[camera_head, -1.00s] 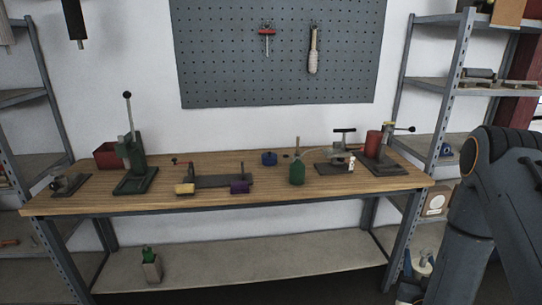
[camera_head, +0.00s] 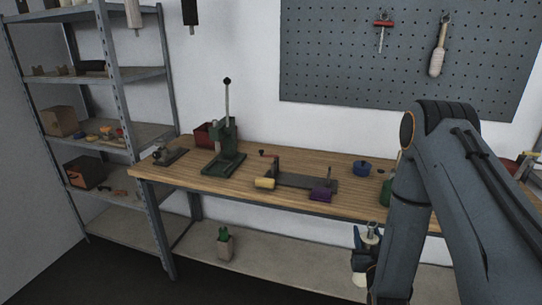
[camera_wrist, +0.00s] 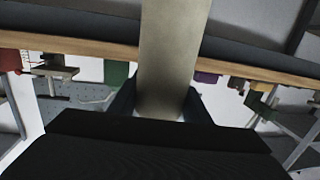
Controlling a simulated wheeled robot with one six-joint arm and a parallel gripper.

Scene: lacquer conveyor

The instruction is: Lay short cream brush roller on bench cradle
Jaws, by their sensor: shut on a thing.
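My gripper (camera_wrist: 160,105) is shut on a pale cream, smooth, long piece (camera_wrist: 172,50), taken to be the brush roller, which runs up out of the wrist view. In the head view my gripper (camera_head: 367,236) hangs low in front of the bench, partly behind my arm. A pale end (camera_head: 361,276) shows below it. A low grey cradle-like fixture (camera_head: 296,179) with short upright posts lies on the bench, left of my gripper and empty. A small cream-yellow block (camera_head: 264,183) and a purple block (camera_head: 320,195) sit at its front.
The wooden bench (camera_head: 225,192) also holds a green lever press (camera_head: 224,150), a red bin (camera_head: 203,133), a dark small fixture (camera_head: 169,155) and a blue round pot (camera_head: 361,167). Shelving (camera_head: 105,75) stands left. A lower shelf (camera_head: 285,255) runs under the bench.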

